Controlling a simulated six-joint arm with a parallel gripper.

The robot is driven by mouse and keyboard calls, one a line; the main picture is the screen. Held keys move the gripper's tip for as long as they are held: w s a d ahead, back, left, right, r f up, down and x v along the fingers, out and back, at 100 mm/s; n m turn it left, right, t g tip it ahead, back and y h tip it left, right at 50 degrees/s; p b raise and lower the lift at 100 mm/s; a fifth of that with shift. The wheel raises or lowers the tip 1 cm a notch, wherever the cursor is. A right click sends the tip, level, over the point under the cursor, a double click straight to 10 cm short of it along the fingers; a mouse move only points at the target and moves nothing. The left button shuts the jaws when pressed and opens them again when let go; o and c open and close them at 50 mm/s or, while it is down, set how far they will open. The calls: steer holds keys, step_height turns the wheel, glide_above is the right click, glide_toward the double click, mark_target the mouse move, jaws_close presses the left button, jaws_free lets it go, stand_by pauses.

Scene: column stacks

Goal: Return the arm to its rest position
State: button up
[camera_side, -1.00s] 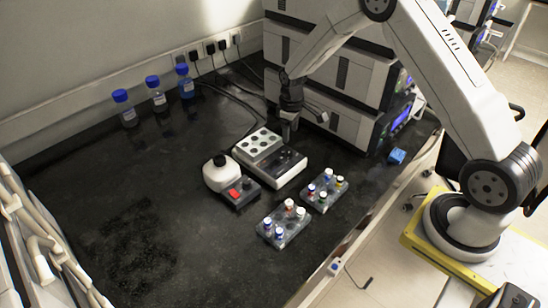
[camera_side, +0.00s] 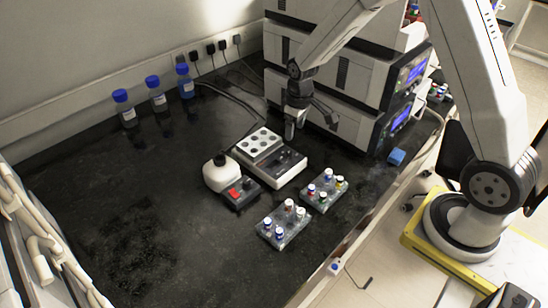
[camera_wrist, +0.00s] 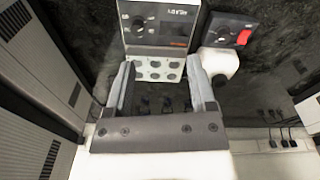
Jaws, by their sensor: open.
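My gripper (camera_side: 291,131) hangs in the air in the side view, fingers down, between the block heater and the stacked instruments. In the wrist view my gripper (camera_wrist: 162,88) shows two grey fingers spread apart with nothing between them. The heater (camera_side: 276,168), with a white block of round wells (camera_side: 259,142) on top, stands on the dark bench just left of and below the fingers. The heater's front panel (camera_wrist: 161,24) and the well block (camera_wrist: 159,68) also show in the wrist view, beyond the fingertips.
Stacked grey instruments (camera_side: 340,75) stand close on the right of my gripper. Two vial racks (camera_side: 284,222) (camera_side: 325,190) are in front. Blue-capped bottles (camera_side: 157,96) stand at the back. The left bench is clear.

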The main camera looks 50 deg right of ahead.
steer(key=s+a+r+m+t, duration=0.1)
steer(key=s+a+r, duration=0.2)
steer(key=s, duration=0.5)
steer(key=s+a+r+m, duration=0.1)
steer(key=s+a+r, duration=0.1)
steer(key=s, duration=0.6)
steer(key=shift+a+r+t, duration=0.4)
steer(key=shift+a, duration=0.15)
